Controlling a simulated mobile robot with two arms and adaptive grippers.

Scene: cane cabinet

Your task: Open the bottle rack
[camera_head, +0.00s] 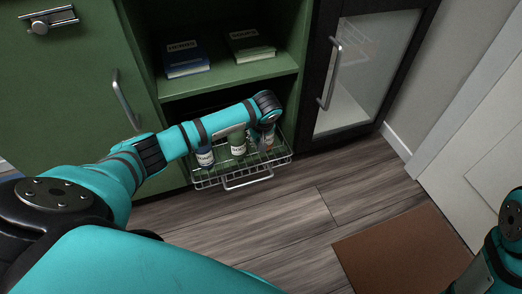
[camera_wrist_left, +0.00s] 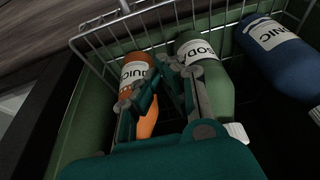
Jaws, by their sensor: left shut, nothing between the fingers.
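The wire bottle rack (camera_head: 240,180) sticks out from the bottom of the green cabinet, with its handle at the front. It holds a blue bottle (camera_head: 205,157), a green bottle (camera_head: 237,144) and an orange bottle (camera_head: 268,135). My left gripper (camera_head: 262,150) points down over the right part of the rack, partly hidden by my wrist. In the left wrist view the shut, empty left gripper (camera_wrist_left: 167,78) is in front of the orange bottle (camera_wrist_left: 134,75) and green bottle (camera_wrist_left: 205,72). The blue bottle (camera_wrist_left: 278,55) and rack wires (camera_wrist_left: 95,45) also show. My right gripper is out of view.
An open shelf (camera_head: 230,80) with a blue book (camera_head: 184,65) and a green book (camera_head: 250,46) is above the rack. A glass door (camera_head: 365,75) stands at the right. The wood floor (camera_head: 290,205) before the rack is clear, with a brown mat (camera_head: 400,255) further right.

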